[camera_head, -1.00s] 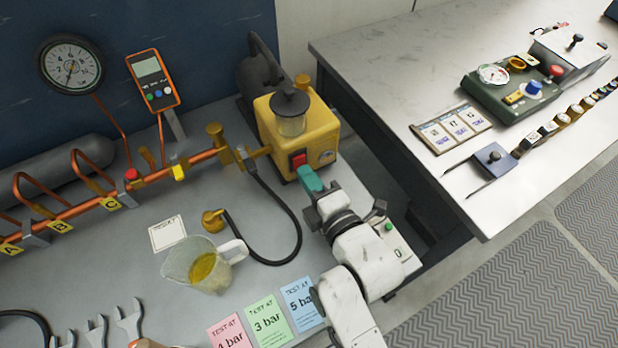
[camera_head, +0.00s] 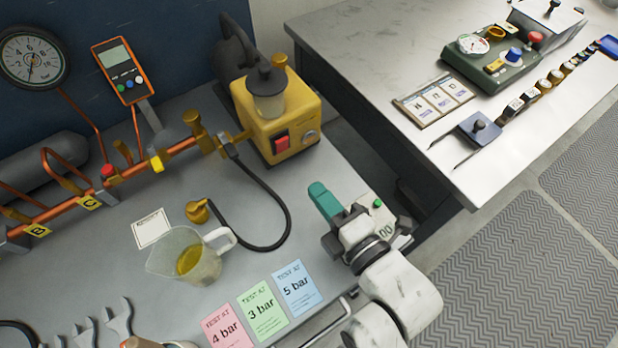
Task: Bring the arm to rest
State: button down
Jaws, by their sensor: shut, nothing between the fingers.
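My white arm comes in from the bottom of the head view. My gripper (camera_head: 324,202), with teal fingers, is shut and empty. It is over the right edge of the grey bench (camera_head: 335,170), in front of the yellow pump (camera_head: 277,120) and apart from it.
A jug of yellow liquid (camera_head: 205,262), a black hose (camera_head: 288,215) and coloured cards (camera_head: 262,308) lie left of the arm. Copper pipework (camera_head: 130,178) runs along the back. A white table (camera_head: 380,60) with a green box (camera_head: 492,75) stands right, across a gap.

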jog(key=shift+s+d+r, duration=0.1)
jog(key=shift+s+d, duration=0.2)
jog(key=shift+s, duration=0.15)
dwell(0.5)
